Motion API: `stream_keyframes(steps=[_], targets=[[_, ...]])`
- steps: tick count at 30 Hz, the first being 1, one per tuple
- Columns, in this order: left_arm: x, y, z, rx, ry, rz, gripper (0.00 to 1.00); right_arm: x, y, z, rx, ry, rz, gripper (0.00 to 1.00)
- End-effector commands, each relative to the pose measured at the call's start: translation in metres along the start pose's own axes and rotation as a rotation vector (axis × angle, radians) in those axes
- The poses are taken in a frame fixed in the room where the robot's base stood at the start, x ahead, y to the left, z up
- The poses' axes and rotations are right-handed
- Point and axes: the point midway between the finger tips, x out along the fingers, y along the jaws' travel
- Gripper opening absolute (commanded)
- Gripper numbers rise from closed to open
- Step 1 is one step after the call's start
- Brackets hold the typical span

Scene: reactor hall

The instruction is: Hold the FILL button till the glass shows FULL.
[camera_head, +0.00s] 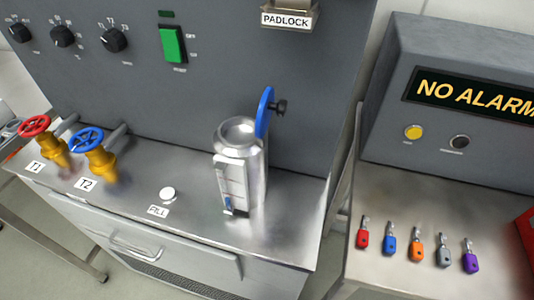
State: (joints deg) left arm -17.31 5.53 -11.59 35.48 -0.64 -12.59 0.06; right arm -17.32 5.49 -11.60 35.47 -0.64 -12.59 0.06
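The FILL button (168,194) is a round white button on the steel bench top, with a FILL label (158,210) in front of it. To its right stands a shiny metal cylinder (254,172). The upright sight glass (232,185) is on the cylinder's front, with a light scale plate. Blue shows only near the bottom of the glass; its small markings are too fine to read. Nothing touches the button. I see neither of my grippers in this view.
A red valve wheel (34,126) labelled T1 and a blue one (86,140) labelled T2 stand left. The bench around the button is clear.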

Motion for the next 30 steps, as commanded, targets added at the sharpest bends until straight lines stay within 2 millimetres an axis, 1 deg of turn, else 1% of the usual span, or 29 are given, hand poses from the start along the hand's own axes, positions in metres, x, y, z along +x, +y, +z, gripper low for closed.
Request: stream_keyframes(steps=[1, 2, 3, 4, 30], targets=[[0.0000, 0.0000, 0.0000, 0.000, 0.000, 0.000, 0.21, 0.0000, 0.0001, 0.0000, 0.000, 0.000, 0.000, 0.00], [0.0000, 0.0001, 0.0000, 0.000, 0.000, 0.000, 0.14, 0.0000, 0.0001, 0.0000, 0.000, 0.000, 0.000, 0.00], [0.0000, 0.0001, 0.0000, 0.000, 0.000, 0.000, 0.06, 0.0000, 0.0001, 0.0000, 0.000, 0.000, 0.000, 0.00], [0.0000, 0.0001, 0.0000, 0.000, 0.000, 0.000, 0.00, 0.0000, 0.0001, 0.0000, 0.000, 0.000, 0.000, 0.00], [0.0000, 0.0004, -0.0001, 0.000, 0.000, 0.001, 0.00, 0.0000, 0.0004, 0.0001, 0.000, 0.000, 0.001, 0.00]])
